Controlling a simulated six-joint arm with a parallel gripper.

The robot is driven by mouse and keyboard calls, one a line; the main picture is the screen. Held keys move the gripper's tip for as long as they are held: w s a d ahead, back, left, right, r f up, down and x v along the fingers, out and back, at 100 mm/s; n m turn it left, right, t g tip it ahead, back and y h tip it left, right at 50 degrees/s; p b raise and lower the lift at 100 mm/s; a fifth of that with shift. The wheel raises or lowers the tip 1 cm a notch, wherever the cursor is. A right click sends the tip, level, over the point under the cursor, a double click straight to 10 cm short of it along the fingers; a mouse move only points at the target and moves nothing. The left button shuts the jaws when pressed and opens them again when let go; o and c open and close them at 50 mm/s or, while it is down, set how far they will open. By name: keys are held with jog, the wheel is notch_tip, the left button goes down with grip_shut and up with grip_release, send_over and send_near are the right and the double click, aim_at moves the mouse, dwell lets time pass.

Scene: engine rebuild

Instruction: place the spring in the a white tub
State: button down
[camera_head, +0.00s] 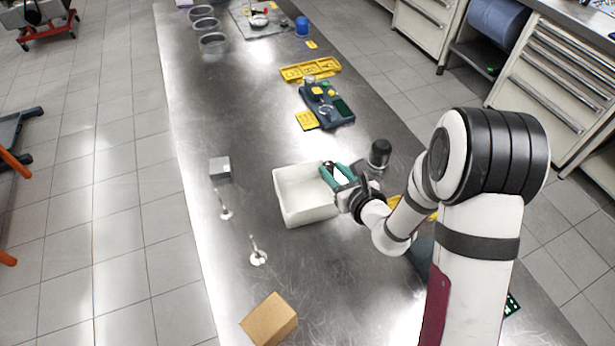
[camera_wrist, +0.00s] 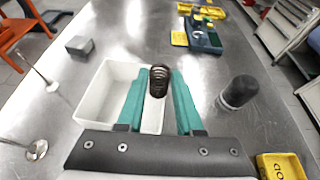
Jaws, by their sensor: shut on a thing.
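The spring (camera_wrist: 158,80) is a dark coil, upright between the teal fingertips of my gripper (camera_wrist: 160,98) in the wrist view. The gripper is shut on it. In the head view my gripper (camera_head: 334,176) is at the right side of the white tub (camera_head: 308,215), and the spring is too small there to make out clearly. The white tub is an open box; in the wrist view the tub (camera_wrist: 92,105) lies to the left of and beneath the fingers, and its right part is hidden by the left finger. The visible floor of the tub looks empty.
A black cylinder (camera_wrist: 238,92) stands right of my gripper. A grey block (camera_head: 220,168), two metal valves (camera_head: 258,256) and a cardboard box (camera_head: 270,321) are on the steel table (camera_head: 190,110). A dark tray (camera_head: 340,112) and yellow trays (camera_head: 310,70) lie farther back.

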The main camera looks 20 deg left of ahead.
jog(key=a+f, duration=0.1)
jog(key=a, duration=0.1)
jog(key=a+f, duration=0.1)
jog(key=a, duration=0.1)
jog(key=a+f, duration=0.1)
jog(key=a, duration=0.1)
jog(key=shift+s+a+f, duration=0.1)
jog(key=shift+s+f, duration=0.1)
jog(key=shift+f, duration=0.2)
jog(key=shift+a+f, duration=0.15)
jog(key=shift+f, duration=0.95)
jog(key=shift+a+f, duration=0.15)
jog(key=shift+f, duration=0.9)
jog(key=c, duration=0.6)
grip_release()
jog(key=shift+f, duration=0.15)
jog(key=shift+o, duration=0.2)
